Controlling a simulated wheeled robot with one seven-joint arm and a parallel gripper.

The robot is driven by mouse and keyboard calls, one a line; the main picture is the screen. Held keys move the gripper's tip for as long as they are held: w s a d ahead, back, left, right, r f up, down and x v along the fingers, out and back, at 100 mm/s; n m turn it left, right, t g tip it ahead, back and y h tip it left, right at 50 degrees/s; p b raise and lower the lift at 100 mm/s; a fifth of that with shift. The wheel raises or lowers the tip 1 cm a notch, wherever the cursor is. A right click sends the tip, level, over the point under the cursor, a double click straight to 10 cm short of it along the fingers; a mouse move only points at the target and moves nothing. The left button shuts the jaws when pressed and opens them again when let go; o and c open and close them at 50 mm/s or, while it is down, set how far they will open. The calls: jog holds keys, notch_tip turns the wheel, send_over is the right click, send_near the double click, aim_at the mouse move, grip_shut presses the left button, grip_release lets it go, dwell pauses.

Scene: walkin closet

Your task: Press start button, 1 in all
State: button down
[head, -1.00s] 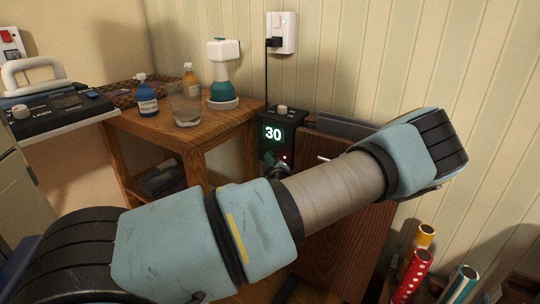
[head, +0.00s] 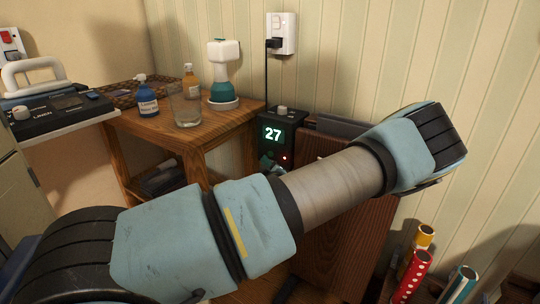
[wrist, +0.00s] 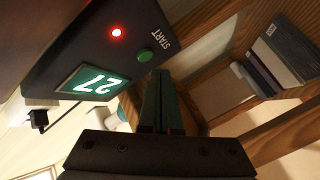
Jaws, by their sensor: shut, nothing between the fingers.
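The black control box (head: 280,135) stands against the wall behind my arm, and its lit display reads 27. In the wrist view its display (wrist: 90,82) also reads 27, with a glowing red light (wrist: 116,32).
A wooden side table (head: 165,125) holds bottles, a glass and a teal-and-white dispenser, left of the box. A wall socket (head: 282,33) with a plugged-in cord is above. Rolled tubes (head: 412,275) stand at lower right. A dark wooden panel (head: 335,235) stands below my arm.

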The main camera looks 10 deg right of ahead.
jog(key=shift+s+a+p, duration=0.3)
jog(key=shift+s+a, duration=1.25)
jog(key=shift+a, duration=0.1)
jog(key=shift+a, duration=0.1)
jog(key=s+a+f+m+g+y, duration=0.1)
jog(key=s+a+g, duration=0.2)
jog(key=a+g, duration=0.25)
jog(key=s+a+f+g+y, duration=0.1)
jog(key=s+a+f+g, duration=0.15)
jog(key=a+g, duration=0.3)
jog(key=s+a+r+m+g+h, duration=0.1)
jog(key=s+a+r+m+g, duration=0.1)
jog(key=s+a+r+m, duration=0.45)
jog(key=s+a+r+m+g+h, duration=0.1)
jog(key=s+a+r+m+g, duration=0.2)
jog(key=s+r, duration=0.6)
notch_tip(320, 180, up, 15)
jog(key=w+p, duration=0.1)
jog(key=p, duration=1.3)
jog(key=shift+d+p, duration=0.2)
jog(key=shift+p, duration=0.15)
